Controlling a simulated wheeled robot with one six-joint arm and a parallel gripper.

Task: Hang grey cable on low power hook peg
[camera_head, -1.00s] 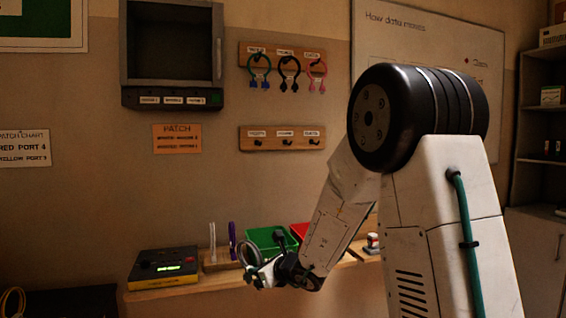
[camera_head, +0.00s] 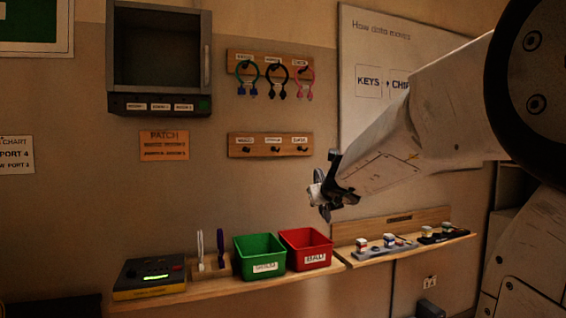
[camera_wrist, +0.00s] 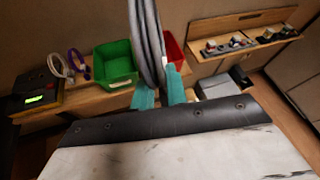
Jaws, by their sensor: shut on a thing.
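The grey cable (camera_wrist: 148,45) is a looped bundle held between the teal fingertips of my gripper (camera_wrist: 160,93) in the wrist view. It extends up out of that picture. In the head view my gripper (camera_head: 322,194) is in the air, right of and a little below the lower hook rail, and the cable is hard to make out there. The lower wooden rail (camera_head: 291,154) has three dark, empty hook pegs: left (camera_head: 246,150), middle (camera_head: 275,150) and right (camera_head: 302,149). Their small labels are too blurred to read surely.
The upper rail (camera_head: 238,57) carries blue-teal, black and pink cables. Below are a shelf (camera_head: 215,288), a green bin (camera_head: 262,252), a red bin (camera_head: 306,248), a tester box (camera_head: 148,279) and a holder with white and purple cables.

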